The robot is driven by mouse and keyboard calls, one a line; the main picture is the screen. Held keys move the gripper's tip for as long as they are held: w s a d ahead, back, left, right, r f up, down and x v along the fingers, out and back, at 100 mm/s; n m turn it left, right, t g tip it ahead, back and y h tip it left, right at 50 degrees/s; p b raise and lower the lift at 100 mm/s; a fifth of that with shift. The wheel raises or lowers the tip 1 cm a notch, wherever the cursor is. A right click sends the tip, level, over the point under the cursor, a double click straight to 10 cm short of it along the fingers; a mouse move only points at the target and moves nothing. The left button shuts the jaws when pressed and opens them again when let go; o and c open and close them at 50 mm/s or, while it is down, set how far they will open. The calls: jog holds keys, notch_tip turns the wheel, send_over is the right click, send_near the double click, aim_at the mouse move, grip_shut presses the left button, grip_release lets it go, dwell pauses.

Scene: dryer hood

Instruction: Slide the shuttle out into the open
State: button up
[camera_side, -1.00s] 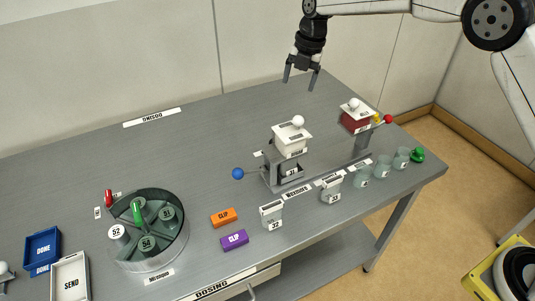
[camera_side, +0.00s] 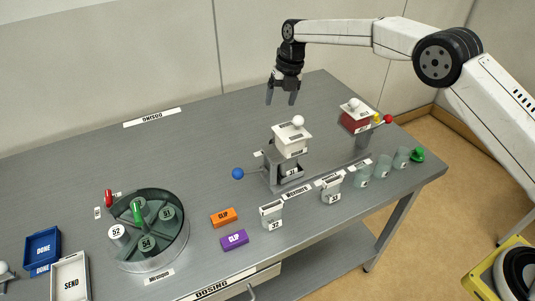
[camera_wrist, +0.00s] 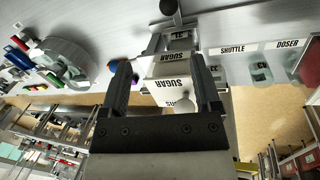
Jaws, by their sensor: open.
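A grey stand (camera_side: 270,172) carries a white hopper (camera_side: 290,138) with a white ball on top. The hopper shows in the wrist view (camera_wrist: 170,68), marked SUGAR. A thin rod runs left from the stand to a blue knob (camera_side: 238,173). I cannot tell for certain which part is the shuttle; its body seems hidden inside the stand. A SHUTTLE label (camera_wrist: 231,49) lies right of the hopper in the wrist view. My gripper (camera_side: 281,98) hangs in the air above and behind the hopper, open and empty, touching nothing.
A red doser box (camera_side: 355,122) with a red knob stands at the right. Several clear cups (camera_side: 363,177) line the front edge. Orange (camera_side: 223,217) and purple (camera_side: 234,240) clips lie near the round carousel (camera_side: 174,252). The back left table is clear.

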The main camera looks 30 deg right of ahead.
notch_tip(320, 180, down, 7)
jog(key=shift+f, duration=0.15)
jog(key=shift+w+a+f, duration=0.1)
jog(key=shift+a+f, duration=0.15)
jog(key=shift+f, duration=1)
jog(key=shift+s+a+f, duration=0.1)
jog(key=shift+a+f, duration=0.1)
jog(key=shift+f, duration=1)
jog(key=shift+w+a+f, duration=0.1)
jog(key=shift+a+f, duration=0.15)
jog(key=shift+f, duration=1)
grip_shut()
